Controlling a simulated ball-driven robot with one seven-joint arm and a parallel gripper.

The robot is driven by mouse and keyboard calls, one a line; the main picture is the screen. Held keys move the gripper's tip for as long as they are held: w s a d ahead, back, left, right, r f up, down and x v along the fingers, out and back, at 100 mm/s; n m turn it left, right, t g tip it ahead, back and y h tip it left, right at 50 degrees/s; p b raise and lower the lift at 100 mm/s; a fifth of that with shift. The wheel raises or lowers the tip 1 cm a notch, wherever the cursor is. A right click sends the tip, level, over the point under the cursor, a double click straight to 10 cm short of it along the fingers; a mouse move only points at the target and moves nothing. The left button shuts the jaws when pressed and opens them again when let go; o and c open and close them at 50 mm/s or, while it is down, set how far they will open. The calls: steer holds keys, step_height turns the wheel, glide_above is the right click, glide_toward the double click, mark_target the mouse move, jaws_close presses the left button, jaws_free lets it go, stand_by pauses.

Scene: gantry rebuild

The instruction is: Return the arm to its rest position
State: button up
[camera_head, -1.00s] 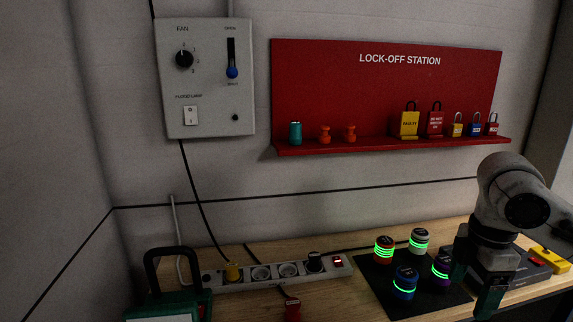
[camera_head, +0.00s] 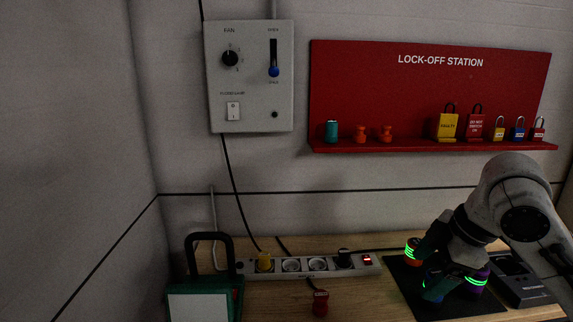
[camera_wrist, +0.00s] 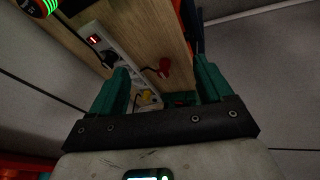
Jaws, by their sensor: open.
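My arm comes in from the right in the head view, bent down over the bench. My gripper (camera_wrist: 160,84) is open, with its two green fingers apart and nothing between them in the wrist view. In the head view its fingers are hard to make out against the dark mat (camera_head: 402,282) and the ringed cylinders. A red cylinder with green glowing rings (camera_head: 412,252) shows left of my wrist. The other cylinders are partly or wholly hidden behind my arm. The wrist view looks along the bench to the power strip (camera_wrist: 123,52) and red plug (camera_wrist: 163,68).
The power strip (camera_head: 292,267) and red plug (camera_head: 320,303) lie left of the mat. A green case with a black handle (camera_head: 205,284) stands at the left. The red lock-off shelf (camera_head: 430,148) juts from the wall above. A grey control box (camera_head: 249,105) hangs left of it.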

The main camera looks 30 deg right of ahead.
steer(key=w+a+f+m+t+y, duration=0.2)
steer(key=w+a+t, duration=0.1)
steer(key=w+a, duration=0.65)
steer(key=a+f+m+y, duration=0.1)
steer(key=a+f+m, duration=0.3)
steer(key=a+f, duration=0.55)
steer(key=s+a+f+m+g, duration=0.2)
steer(key=s+a+f+g, duration=0.15)
steer(key=s+f, duration=0.65)
steer(key=s+d+f+m+g+h, duration=0.1)
steer(key=s+d+f+g+h, duration=0.1)
steer(key=s+f, duration=0.7)
steer(key=s+h, duration=0.1)
steer(key=s, duration=0.2)
steer(key=shift+d+f+g+h, duration=0.2)
steer(key=shift+f+g+h, duration=0.1)
steer(key=shift+f+g, duration=0.1)
